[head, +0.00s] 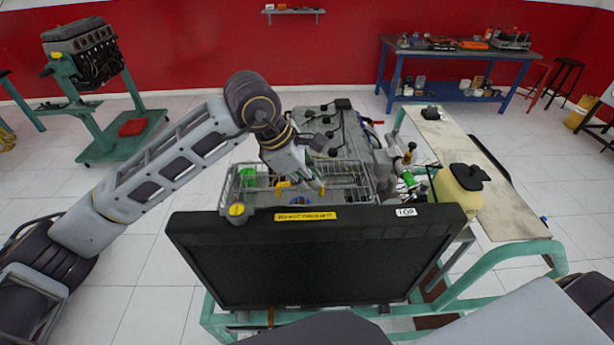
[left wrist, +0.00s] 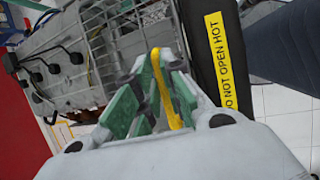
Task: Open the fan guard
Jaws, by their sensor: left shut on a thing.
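The fan guard (head: 350,172) is a grey wire cage behind the black radiator (head: 300,262). In the left wrist view the guard's wires (left wrist: 118,38) show at the top, beyond my fingers. My left gripper (head: 303,184) reaches over the guard from the left, just behind the radiator's top edge. In the left wrist view its green-padded fingers (left wrist: 150,105) are shut on a yellow handle (left wrist: 163,85) that stands between them. The handle's joint with the guard is partly hidden by the fingers. My right gripper is out of view.
The engine block (head: 325,125) is behind the guard. A yellow cap (head: 237,210) and a warning label (head: 305,216) are on the radiator top. A yellowish tank (head: 460,188) stands at right beside a flat board (head: 495,205). Open floor lies at left.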

